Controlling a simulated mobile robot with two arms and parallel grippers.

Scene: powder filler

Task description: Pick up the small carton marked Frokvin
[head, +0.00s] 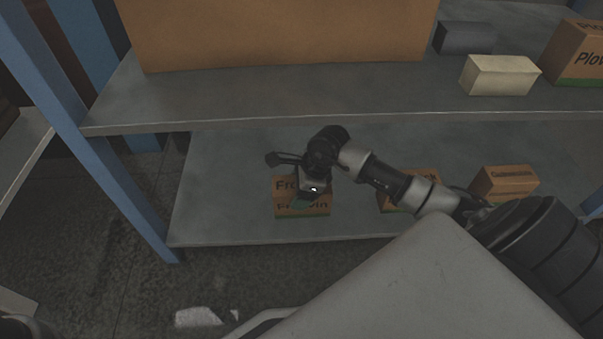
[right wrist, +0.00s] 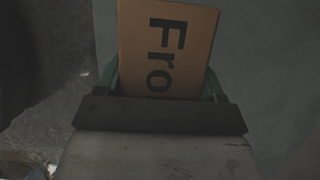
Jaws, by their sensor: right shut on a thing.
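The small brown carton marked Frokvin (head: 287,210) is at the lower shelf, near its front edge and left of the other cartons there. Its lettering shows on the top and front faces, partly covered by my right gripper (head: 311,194). In the right wrist view the carton (right wrist: 187,45) stands between the two greenish fingers of the right gripper (right wrist: 163,88), with "Fro" readable. The right gripper is shut on it from above. I cannot tell whether the carton's underside touches the shelf. My left gripper is not in view.
The lower shelf (head: 215,215) also holds a carton (head: 428,180) partly behind my right arm and another carton (head: 507,184) farther right. A blue post (head: 95,150) stands at left.

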